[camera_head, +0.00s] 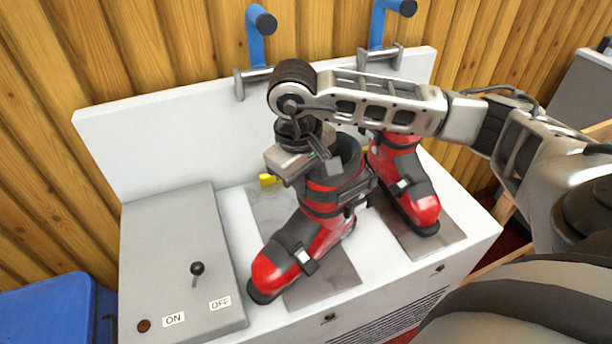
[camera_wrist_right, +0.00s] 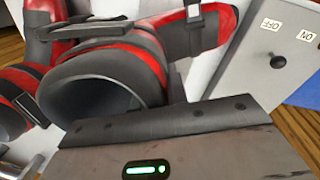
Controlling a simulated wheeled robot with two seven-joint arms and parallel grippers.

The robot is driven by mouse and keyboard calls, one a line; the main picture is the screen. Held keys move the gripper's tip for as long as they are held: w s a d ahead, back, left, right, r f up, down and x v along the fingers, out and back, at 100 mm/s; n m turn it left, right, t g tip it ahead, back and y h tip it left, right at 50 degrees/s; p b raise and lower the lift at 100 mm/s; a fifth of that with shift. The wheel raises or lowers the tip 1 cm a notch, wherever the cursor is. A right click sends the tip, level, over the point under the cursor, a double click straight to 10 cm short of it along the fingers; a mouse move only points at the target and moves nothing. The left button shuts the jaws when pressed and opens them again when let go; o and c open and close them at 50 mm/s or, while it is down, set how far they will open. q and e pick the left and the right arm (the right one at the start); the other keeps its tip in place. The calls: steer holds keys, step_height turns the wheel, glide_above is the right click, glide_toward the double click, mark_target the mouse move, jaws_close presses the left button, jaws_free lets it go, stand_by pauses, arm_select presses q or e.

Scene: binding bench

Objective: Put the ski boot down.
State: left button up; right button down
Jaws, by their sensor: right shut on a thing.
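A red and black ski boot (camera_head: 313,226) is upright over the left grey metal plate (camera_head: 325,283) on the white bench, toe toward the lower left. Its sole looks on or very close to the plate; I cannot tell whether it touches. My right gripper (camera_head: 322,166) is shut on the upper edge of this boot's cuff, partly hiding it. The right wrist view shows the boot's open dark top (camera_wrist_right: 95,95) just beyond the gripper body. A second red and black boot (camera_head: 408,190) stands on the right plate (camera_head: 432,238), partly behind my right arm. My left gripper is not in view.
A grey control box (camera_head: 180,265) with a black lever and ON and OFF labels is at the bench's left. Blue handles (camera_head: 255,45) on metal brackets stand along the white back panel (camera_head: 160,145).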

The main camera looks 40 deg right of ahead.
steer(key=shift+r, duration=0.1)
steer(key=c, duration=1.4)
jaws_free()
